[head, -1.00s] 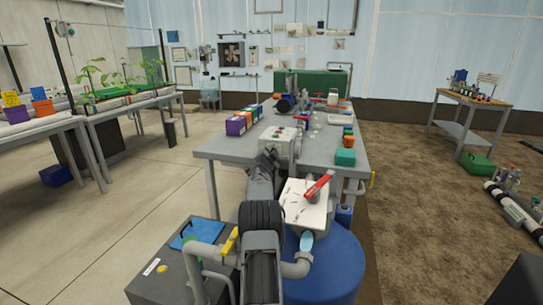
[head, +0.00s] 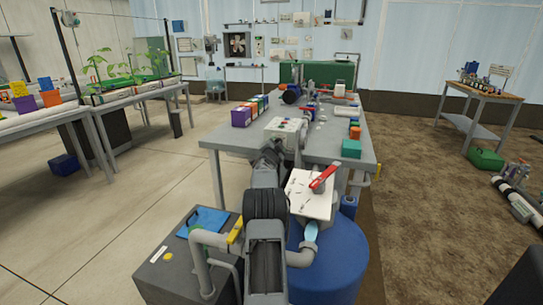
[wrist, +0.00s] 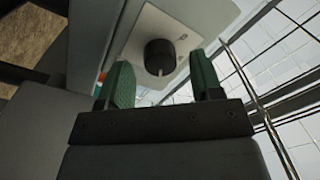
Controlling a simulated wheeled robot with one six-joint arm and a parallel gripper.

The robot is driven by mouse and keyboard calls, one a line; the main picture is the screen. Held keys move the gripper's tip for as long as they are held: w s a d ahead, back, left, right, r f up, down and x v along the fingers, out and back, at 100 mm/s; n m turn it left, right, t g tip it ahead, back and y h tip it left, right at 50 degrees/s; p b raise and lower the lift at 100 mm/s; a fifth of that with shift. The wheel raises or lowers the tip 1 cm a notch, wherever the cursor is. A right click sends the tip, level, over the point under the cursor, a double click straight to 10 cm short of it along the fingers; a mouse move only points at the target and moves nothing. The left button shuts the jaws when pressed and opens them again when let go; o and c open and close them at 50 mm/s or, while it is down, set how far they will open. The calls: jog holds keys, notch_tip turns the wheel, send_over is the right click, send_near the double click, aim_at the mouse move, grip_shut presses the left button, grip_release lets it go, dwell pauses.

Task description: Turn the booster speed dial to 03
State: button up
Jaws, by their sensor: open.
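A dark round dial (wrist: 158,57) sits on a pale plate (wrist: 135,45) in the wrist view. A short light mark shows at its lower edge; I cannot read any numbers. My gripper (wrist: 162,75) is open, its two green-padded fingers to the left and right of the dial in the picture. A gap shows between the dial and each finger; I cannot tell how deep the fingers reach. In the head view, my gripper's end is by a pale control box (head: 290,125) with green and red spots on top. The dial is hidden there.
The box stands at the near edge of a grey bench (head: 230,142). Close by are a white panel with a red lever (head: 323,177), a blue drum (head: 335,265) and purple and orange boxes (head: 242,117). Open floor lies to the left.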

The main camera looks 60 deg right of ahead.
jog(key=v, duration=1.3)
dwell(0.4)
jog(key=w+a+r+n+t+y+p, duration=0.25)
jog(key=a+r+n+y+p, duration=0.2)
jog(key=a, duration=0.55)
jog(key=w+a+r+n+t+y+p, duration=0.1)
jog(key=w+a+r+n+y+p, duration=0.3)
jog(key=a, duration=0.5)
jog(key=w+a+r+n+t+y+p, duration=0.2)
jog(key=w+a+r+n+y+p, duration=0.15)
jog(key=a+r, duration=0.45)
jog(key=s+a+n+g+y+p, duration=0.2)
jog(key=s+a+n+y+p, duration=0.25)
jog(key=a, duration=0.85)
jog(key=s+a+r+n+g+p, duration=0.1)
jog(key=s+a+n+g+p, duration=0.2)
jog(key=s+a, duration=0.3)
jog(key=s+a+r+n+g+p, duration=0.2)
jog(key=s+a+p, duration=0.4)
jog(key=s, duration=0.6)
jog(key=shift+a+r+n+g+y, duration=0.4)
jog(key=shift+a+n, duration=0.2)
jog(key=shift+n, duration=0.55)
jog(key=shift+s+f, duration=0.15)
